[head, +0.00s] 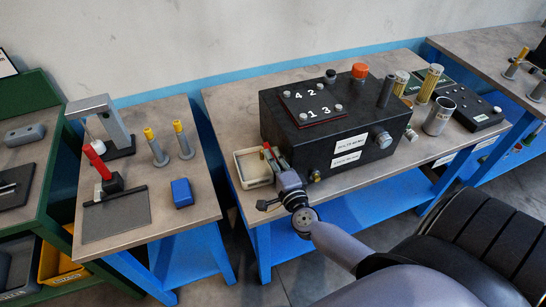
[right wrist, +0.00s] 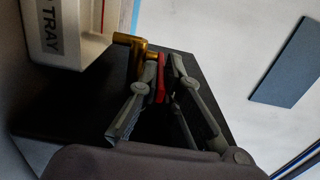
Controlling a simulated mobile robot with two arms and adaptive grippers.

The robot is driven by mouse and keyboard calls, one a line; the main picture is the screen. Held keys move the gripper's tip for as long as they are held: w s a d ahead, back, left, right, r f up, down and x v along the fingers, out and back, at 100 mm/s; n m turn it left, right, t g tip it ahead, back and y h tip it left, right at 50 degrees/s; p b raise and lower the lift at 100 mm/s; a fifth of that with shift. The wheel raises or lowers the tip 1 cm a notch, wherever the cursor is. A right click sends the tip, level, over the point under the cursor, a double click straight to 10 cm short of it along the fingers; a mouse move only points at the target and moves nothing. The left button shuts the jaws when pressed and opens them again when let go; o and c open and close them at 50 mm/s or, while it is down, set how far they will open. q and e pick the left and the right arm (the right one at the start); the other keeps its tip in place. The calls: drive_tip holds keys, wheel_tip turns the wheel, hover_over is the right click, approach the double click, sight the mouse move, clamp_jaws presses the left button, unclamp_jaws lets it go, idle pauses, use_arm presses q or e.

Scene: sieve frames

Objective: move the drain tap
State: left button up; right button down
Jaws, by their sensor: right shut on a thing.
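The drain tap shows in the right wrist view as a brass elbow pipe (right wrist: 136,46) with a red lever (right wrist: 161,80). In the head view its red lever (head: 267,147) is a small spot at the left front of the black box (head: 345,128). My right gripper (head: 273,160) is shut on the red lever; its fingers also show in the right wrist view (right wrist: 161,72). The brass part lies beside the black box's side, near the white tray. Where the pipe meets the box is not clear. My left gripper is not in view.
The white tray (head: 244,174) stands left of the box, close to my gripper. The box top carries a numbered plate (head: 310,103) and an orange cap (head: 360,70). A metal cup (head: 438,117) stands to the right. A side table (head: 193,222) holds a blue block (head: 181,193).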

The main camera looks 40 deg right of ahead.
drive_tip(key=shift+a+r+m+h+p, duration=0.15)
drive_tip(key=shift+m+h+p, duration=0.25)
drive_tip(key=shift+p, duration=0.15)
drive_tip(key=shift+w+a+f+m+g+h+p, duration=0.15)
drive_tip(key=shift+a+m+g+h, duration=0.15)
drive_tip(key=shift+m+g+h, duration=0.5)
drive_tip(key=shift+w+a+m+g+h+p, duration=0.25)
drive_tip(key=shift+m+h, duration=0.3)
drive_tip(key=shift+h, duration=0.6)
drive_tip(key=shift+w+a+f+m+g+h+p, duration=0.1)
drive_tip(key=shift+a+m+g+h, duration=0.2)
drive_tip(key=shift+m+g+h, duration=0.5)
drive_tip(key=shift+t, duration=0.25)
drive_tip(key=c, duration=1.8)
unclamp_jaws()
drive_tip(key=shift+r+n, duration=0.1)
drive_tip(key=shift+n, duration=0.15)
drive_tip(key=shift+o, duration=0.2)
